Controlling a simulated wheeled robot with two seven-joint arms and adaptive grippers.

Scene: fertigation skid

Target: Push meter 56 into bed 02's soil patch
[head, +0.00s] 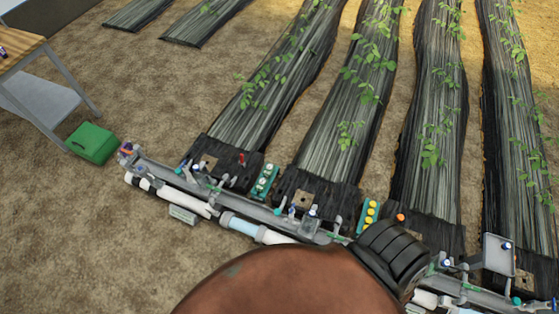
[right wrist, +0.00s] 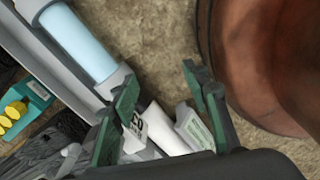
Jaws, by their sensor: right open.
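Tan soil patches show at the near ends of the beds in the head view: one at the left bed (head: 208,163), one at the second bed (head: 303,200) and one at the far right (head: 523,280). No bed number is readable, so I cannot tell which is bed 02. Meter 56 is not identifiable in either view. My right gripper (right wrist: 163,105) is open, its two green fingers apart in the right wrist view. Beyond and between them are a white piece with dark characters (right wrist: 153,125) and a grey labelled box (right wrist: 193,127). My left gripper is not in view.
A grey pipe rail (head: 265,215) with valves crosses in front of the beds. A light-blue cylinder (right wrist: 78,40) lies along it. Teal blocks with white (head: 264,182) and yellow (head: 370,213) tops stand between beds. A green box (head: 91,143) sits beside a table (head: 40,50).

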